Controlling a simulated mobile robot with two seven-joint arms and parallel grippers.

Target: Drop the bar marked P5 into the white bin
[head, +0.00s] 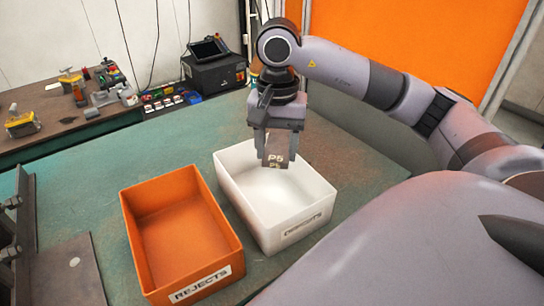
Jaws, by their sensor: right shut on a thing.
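The bar marked P5 (275,160) is a dark, short piece with light lettering. My right gripper (276,145) is shut on it and points down, holding it over the white bin, toward its back part. The white bin (300,240) stands on the green table, with a worn label on its front wall. The part of its floor that shows is bare; the gripper and bar hide some of the back. My left gripper is not in view.
An orange bin labelled REJECTS (200,283) stands close to the left of the white bin. A dark metal fixture (28,220) stands at the table's left edge. The green table (120,160) is clear behind the bins. A bench with tools (65,125) is further back.

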